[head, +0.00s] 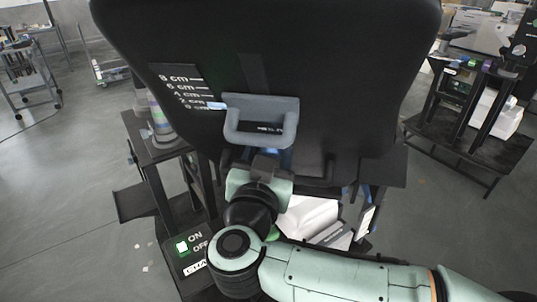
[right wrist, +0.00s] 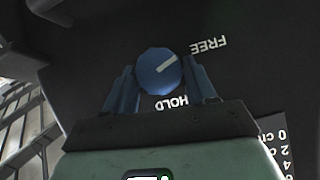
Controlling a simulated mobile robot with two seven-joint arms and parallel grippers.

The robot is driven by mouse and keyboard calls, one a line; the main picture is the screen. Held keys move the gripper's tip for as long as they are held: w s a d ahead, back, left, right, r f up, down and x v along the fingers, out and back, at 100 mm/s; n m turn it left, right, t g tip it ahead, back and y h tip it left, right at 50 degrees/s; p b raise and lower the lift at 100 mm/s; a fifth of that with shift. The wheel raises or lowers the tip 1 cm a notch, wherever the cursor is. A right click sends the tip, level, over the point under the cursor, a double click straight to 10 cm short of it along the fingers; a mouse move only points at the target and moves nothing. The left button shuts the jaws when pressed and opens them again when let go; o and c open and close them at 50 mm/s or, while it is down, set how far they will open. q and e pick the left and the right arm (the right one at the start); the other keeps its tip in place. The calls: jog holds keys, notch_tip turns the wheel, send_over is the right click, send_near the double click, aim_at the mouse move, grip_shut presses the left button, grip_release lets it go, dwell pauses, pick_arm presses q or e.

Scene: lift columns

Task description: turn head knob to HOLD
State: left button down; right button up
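The head knob (right wrist: 160,71) is a round blue dial with a white pointer line. In the right wrist view its pointer lies up and to the right, toward the word FREE (right wrist: 208,46). The word HOLD (right wrist: 172,103) is below the knob; both words appear upside down. My right gripper (right wrist: 160,66) has one finger on each side of the knob, with no clear gap at the tips. In the head view my right gripper (head: 268,160) is just below the grey handle (head: 262,120), its fingertips and the knob hidden. My left gripper is out of view.
A large black panel (head: 330,60) with a centimetre scale (head: 183,87) fills the upper middle. An ON/OFF switch (head: 182,246) glows green at lower left. White items (head: 308,216) lie behind my arm. Carts and a black table (head: 470,135) stand farther off.

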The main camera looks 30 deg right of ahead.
jog(key=c, duration=0.5)
